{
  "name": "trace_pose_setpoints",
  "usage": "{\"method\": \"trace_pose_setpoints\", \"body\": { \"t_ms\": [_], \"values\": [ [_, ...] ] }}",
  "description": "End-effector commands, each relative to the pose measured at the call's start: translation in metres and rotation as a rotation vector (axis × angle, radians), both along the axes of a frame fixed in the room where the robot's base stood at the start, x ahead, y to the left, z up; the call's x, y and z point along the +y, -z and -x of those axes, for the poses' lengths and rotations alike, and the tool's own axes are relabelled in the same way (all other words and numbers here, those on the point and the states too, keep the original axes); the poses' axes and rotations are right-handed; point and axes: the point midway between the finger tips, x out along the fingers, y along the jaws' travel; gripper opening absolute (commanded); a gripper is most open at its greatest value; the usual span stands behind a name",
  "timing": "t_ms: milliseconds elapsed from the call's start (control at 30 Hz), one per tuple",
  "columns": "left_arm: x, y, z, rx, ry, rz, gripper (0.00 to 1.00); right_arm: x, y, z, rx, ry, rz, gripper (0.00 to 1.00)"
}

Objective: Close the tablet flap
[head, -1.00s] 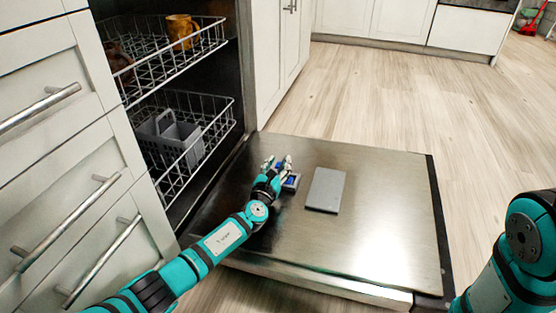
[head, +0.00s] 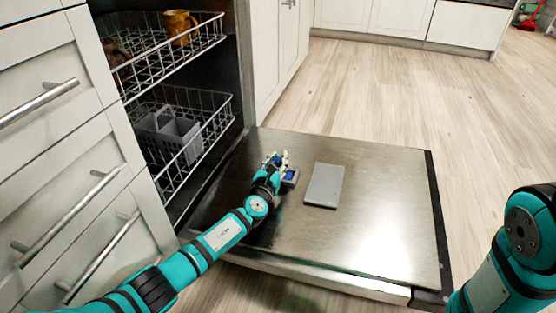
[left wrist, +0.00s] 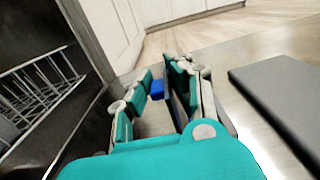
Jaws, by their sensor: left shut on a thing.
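The dishwasher door (head: 390,205) lies folded down flat. A small dispenser box (head: 290,183) with a blue inside sits on its inner face. A flat grey slab, seemingly the tablet flap (head: 324,186), lies to the right of the box. The flap (left wrist: 285,105) also shows at the right of the left wrist view. My left gripper (head: 276,160) is beside the box, apart from the flap. In the left wrist view, its fingers (left wrist: 158,86) are closed around a small blue block (left wrist: 157,89), partly hidden by them. My right gripper is out of view.
The dishwasher's two wire racks (head: 205,125) are at the left, with a brown mug (head: 180,26) above and a grey basket (head: 168,137) below. White drawers (head: 50,170) stand beside them. The door's right part and the floor (head: 400,100) beyond are clear.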

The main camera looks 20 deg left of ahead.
Motion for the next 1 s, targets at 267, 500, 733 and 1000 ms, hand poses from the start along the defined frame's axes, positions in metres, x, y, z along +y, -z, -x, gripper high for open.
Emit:
{"method": "trace_pose_setpoints", "body": {
  "t_ms": [267, 500, 733, 1000],
  "values": [
    [0.004, -0.001, -0.001, -0.002, -0.010, -0.022, 0.00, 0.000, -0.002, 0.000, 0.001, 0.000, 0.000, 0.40],
    [0.002, -0.003, -0.001, -0.004, -0.012, -0.089, 0.00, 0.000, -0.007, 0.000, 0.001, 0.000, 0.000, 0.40],
    [-0.006, -0.004, -0.001, -0.010, -0.014, -0.247, 0.00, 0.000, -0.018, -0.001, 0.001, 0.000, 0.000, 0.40],
    [-0.016, -0.002, 0.000, -0.016, -0.013, -0.444, 0.00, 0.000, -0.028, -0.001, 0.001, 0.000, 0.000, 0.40]
  ]
}}
